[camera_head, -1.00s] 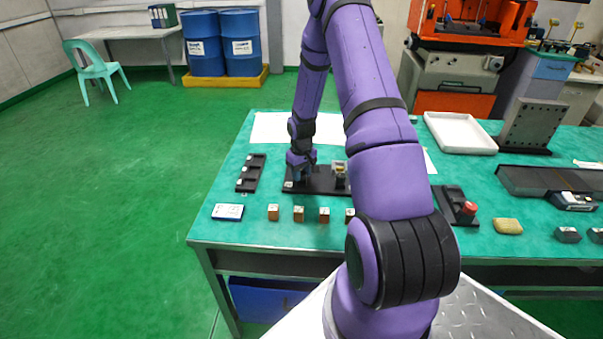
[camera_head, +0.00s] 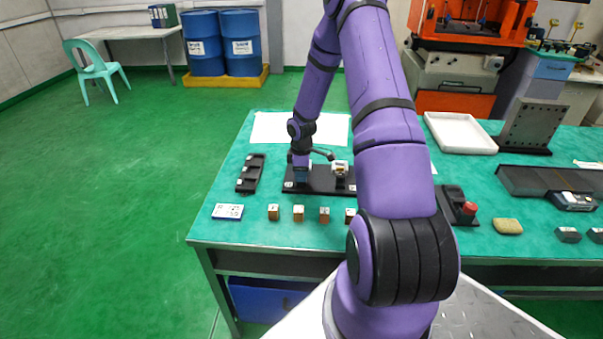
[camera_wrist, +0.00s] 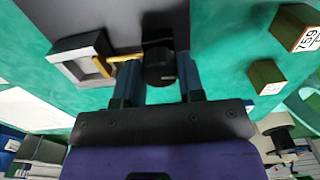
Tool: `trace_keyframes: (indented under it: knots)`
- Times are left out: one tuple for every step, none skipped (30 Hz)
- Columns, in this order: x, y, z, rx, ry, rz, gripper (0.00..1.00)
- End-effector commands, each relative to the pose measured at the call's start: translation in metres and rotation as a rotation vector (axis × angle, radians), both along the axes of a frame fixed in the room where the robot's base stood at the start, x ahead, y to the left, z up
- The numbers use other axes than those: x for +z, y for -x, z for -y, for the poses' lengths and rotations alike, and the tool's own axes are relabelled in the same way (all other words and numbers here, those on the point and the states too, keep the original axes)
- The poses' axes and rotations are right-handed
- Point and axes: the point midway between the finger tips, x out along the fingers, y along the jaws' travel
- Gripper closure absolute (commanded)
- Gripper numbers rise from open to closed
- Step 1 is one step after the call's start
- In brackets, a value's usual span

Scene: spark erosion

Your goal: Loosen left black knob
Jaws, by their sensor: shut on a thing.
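The black knob (camera_wrist: 160,66) shows in the wrist view, between the two blue fingers of my gripper (camera_wrist: 159,80). My gripper is shut on the knob, one finger on each side. The knob stands at a black base plate (camera_wrist: 100,20), next to a pale square fixture (camera_wrist: 85,62) with a brass-coloured part (camera_wrist: 112,67). In the head view my gripper (camera_head: 301,176) is low over the left end of the black plate (camera_head: 325,182), and the knob there is hidden by it. A second fixture (camera_head: 340,169) stands on the plate to the right.
A black slotted tray (camera_head: 250,173) lies left of the plate. Several small brown blocks (camera_head: 299,213) and a white-blue box (camera_head: 228,211) lie in front. A red button on a black stand (camera_head: 468,209) and a white tray (camera_head: 460,132) are to the right.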

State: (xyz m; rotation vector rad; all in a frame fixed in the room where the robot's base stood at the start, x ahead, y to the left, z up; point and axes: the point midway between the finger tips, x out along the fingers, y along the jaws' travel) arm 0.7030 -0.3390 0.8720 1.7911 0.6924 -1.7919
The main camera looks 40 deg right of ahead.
Motion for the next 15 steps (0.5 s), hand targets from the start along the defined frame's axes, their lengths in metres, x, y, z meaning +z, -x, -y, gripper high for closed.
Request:
trace_keyframes:
  knots:
    - [0.0004, -0.0002, 0.0005, 0.028, 0.001, 0.001, 0.88]
    - [0.0004, -0.0003, 0.0004, 0.043, 0.0, 0.001, 0.88]
    - [0.0004, -0.0003, 0.0004, 0.063, 0.0, 0.001, 0.88]
    - [0.0005, -0.0004, 0.0004, 0.076, 0.0, 0.001, 0.88]
    - [0.0005, -0.0003, 0.0005, 0.088, 0.0, 0.001, 0.88]
    - [0.0005, -0.0003, 0.0007, 0.104, 0.001, 0.002, 0.88]
    - [0.0004, -0.0002, 0.0007, 0.113, 0.001, 0.001, 0.88]
    - [0.0004, -0.0002, 0.0009, 0.122, 0.001, 0.001, 0.88]
    - [0.0004, -0.0002, 0.0009, 0.132, 0.001, 0.001, 0.88]
    - [0.0004, -0.0002, 0.0009, 0.139, 0.001, 0.001, 0.88]
    - [0.0004, -0.0002, 0.0009, 0.144, 0.001, 0.001, 0.88]
    - [0.0004, -0.0002, 0.0009, 0.15, 0.001, 0.001, 0.88]
    - [0.0004, -0.0002, 0.0009, 0.153, 0.001, 0.001, 0.88]
    - [0.0004, -0.0002, 0.0009, 0.156, 0.001, 0.001, 0.88]
    - [0.0004, -0.0002, 0.0009, 0.159, 0.001, 0.001, 0.88]
